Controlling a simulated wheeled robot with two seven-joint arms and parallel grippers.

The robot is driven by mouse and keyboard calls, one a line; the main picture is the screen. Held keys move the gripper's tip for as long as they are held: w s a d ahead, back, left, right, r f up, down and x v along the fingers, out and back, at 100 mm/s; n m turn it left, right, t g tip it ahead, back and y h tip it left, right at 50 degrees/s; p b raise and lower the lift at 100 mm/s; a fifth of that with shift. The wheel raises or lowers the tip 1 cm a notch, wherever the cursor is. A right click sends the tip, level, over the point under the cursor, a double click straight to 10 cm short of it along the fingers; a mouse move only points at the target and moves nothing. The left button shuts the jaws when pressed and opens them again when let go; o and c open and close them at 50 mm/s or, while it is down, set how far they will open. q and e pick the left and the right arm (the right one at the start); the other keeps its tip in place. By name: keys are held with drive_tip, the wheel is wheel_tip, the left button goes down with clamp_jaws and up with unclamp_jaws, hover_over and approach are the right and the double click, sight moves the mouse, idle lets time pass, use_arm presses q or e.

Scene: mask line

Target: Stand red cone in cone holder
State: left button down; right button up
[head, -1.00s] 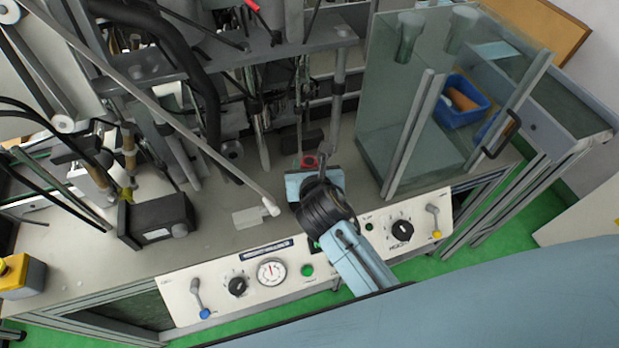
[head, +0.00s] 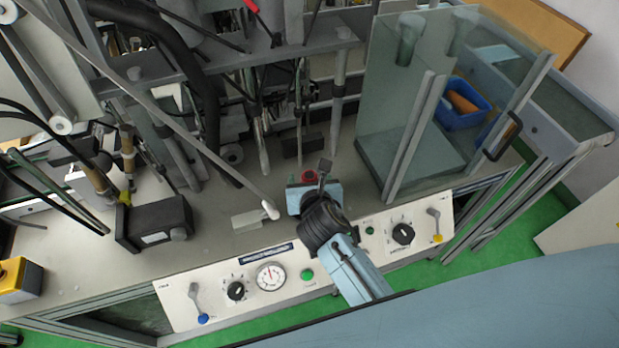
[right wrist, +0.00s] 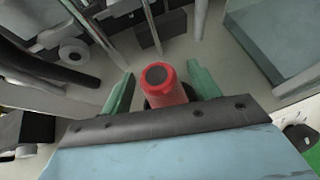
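The red cone (right wrist: 170,92) stands between the two green fingers of my right gripper (right wrist: 161,88) in the right wrist view, its dark round top toward the camera. In the head view its red top (head: 308,177) shows just beyond the blue gripper body. My left gripper is not in view.
A clear guard box (head: 408,160) stands to the right. A black box (head: 155,222) is at left, with machine rods and posts behind. The control panel (head: 330,266) with knobs and levers runs along the front.

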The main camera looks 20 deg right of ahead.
drive_tip(key=shift+r, duration=0.15)
drive_tip(key=p+v, duration=0.1)
drive_tip(key=v, duration=1.1)
